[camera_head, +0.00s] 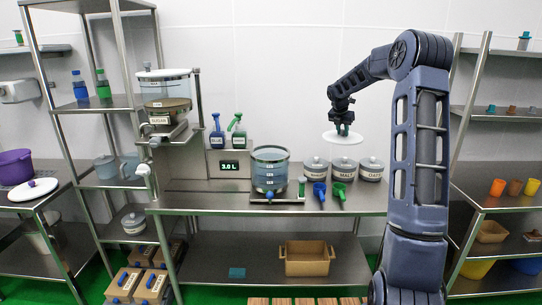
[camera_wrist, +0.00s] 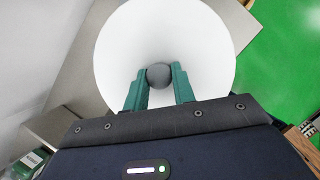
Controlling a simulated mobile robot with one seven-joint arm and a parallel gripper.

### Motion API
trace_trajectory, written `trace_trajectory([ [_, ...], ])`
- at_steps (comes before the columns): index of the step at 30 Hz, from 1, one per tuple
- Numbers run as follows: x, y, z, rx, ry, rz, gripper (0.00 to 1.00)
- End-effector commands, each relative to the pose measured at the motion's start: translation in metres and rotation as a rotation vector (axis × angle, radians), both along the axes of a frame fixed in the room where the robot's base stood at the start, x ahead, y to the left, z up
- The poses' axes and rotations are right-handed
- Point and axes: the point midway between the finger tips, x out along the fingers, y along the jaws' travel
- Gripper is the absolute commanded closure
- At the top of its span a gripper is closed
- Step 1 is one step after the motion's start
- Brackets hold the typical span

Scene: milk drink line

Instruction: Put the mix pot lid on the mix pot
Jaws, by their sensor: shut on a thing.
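The mix pot lid is a white round disc with a dark grey knob. It shows in the head view (camera_head: 332,138) and fills much of the wrist view (camera_wrist: 120,50). My gripper (camera_head: 343,129) is shut on the lid's knob, with a green finger on each side of it in the wrist view (camera_wrist: 159,76). It holds the lid in the air above the lidded canisters. A clear round vessel (camera_head: 270,171) with level marks and a blue tap, apparently the mix pot, stands on the steel table to the lower left of the lid. It has no lid on it.
Labelled canisters (camera_head: 343,171) stand right of the vessel, with blue (camera_head: 319,192) and green (camera_head: 339,192) scoops before them. A display box (camera_head: 229,164) and a tall sugar dispenser (camera_head: 166,104) stand to the left. The air between lid and vessel looks clear.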

Motion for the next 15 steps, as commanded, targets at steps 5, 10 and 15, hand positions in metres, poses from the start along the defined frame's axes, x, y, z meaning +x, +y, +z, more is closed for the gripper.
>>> trace_trajectory([
  [5, 0.010, 0.077, 0.031, 0.001, -0.004, 0.115, 1.00],
  [10, 0.010, 0.146, 0.059, 0.000, -0.002, 0.220, 1.00],
  [15, 0.003, 0.215, 0.087, 0.004, -0.001, 0.325, 1.00],
])
